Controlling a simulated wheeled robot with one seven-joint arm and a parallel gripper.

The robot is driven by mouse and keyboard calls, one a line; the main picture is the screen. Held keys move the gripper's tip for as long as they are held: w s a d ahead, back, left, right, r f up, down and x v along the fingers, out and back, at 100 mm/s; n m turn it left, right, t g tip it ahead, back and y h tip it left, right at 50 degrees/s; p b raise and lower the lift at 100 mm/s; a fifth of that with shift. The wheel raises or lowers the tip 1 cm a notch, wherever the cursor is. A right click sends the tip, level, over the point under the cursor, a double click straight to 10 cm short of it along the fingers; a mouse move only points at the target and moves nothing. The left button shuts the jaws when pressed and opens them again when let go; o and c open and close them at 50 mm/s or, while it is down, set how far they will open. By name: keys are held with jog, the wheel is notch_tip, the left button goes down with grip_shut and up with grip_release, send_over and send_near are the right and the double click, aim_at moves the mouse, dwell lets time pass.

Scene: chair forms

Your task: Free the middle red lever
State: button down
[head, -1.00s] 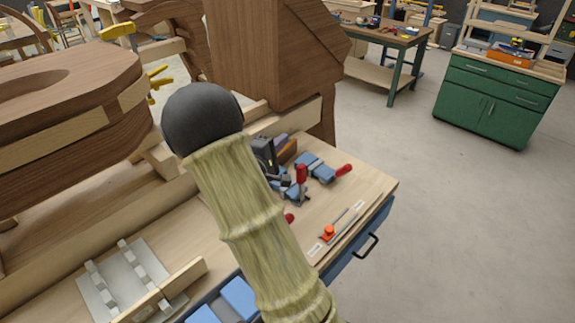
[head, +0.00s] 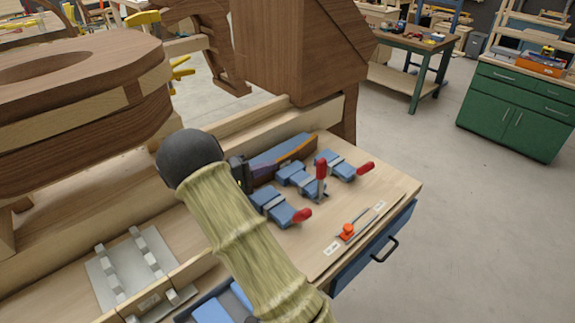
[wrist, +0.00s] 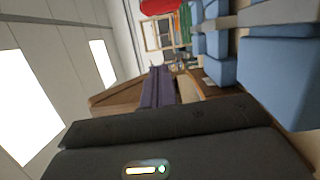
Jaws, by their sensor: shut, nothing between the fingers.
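The middle red lever (head: 321,170) stands upright on the middle blue clamp (head: 308,184). The near red lever (head: 302,215) and the far red lever (head: 365,168) lie low, pointing towards the bench front. My gripper (head: 243,174) is a dark shape left of the clamps, partly hidden behind my arm and apart from the middle lever. It is shut and empty. In the wrist view, my gripper's dark body fills the bottom, blue clamp blocks (wrist: 275,75) are at the right, and a red lever part (wrist: 160,6) shows at the top; which lever is unclear.
A curved layered strip (head: 285,155) lies behind the clamps. An orange knob on a slider (head: 347,230) sits near the front edge, above a blue drawer (head: 370,245). A grey toothed plate (head: 130,270) lies left. A large wooden form (head: 300,45) rises behind. Floor at right is clear.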

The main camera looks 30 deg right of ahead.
aim_at(321, 177)
jog(key=s+d+p, duration=0.3)
jog(key=s+d, duration=0.1)
jog(key=d, duration=0.6)
jog(key=shift+d+r, duration=0.15)
jog(key=shift+d, duration=0.1)
jog(key=shift+d+p, duration=0.1)
jog(key=shift+p, duration=0.2)
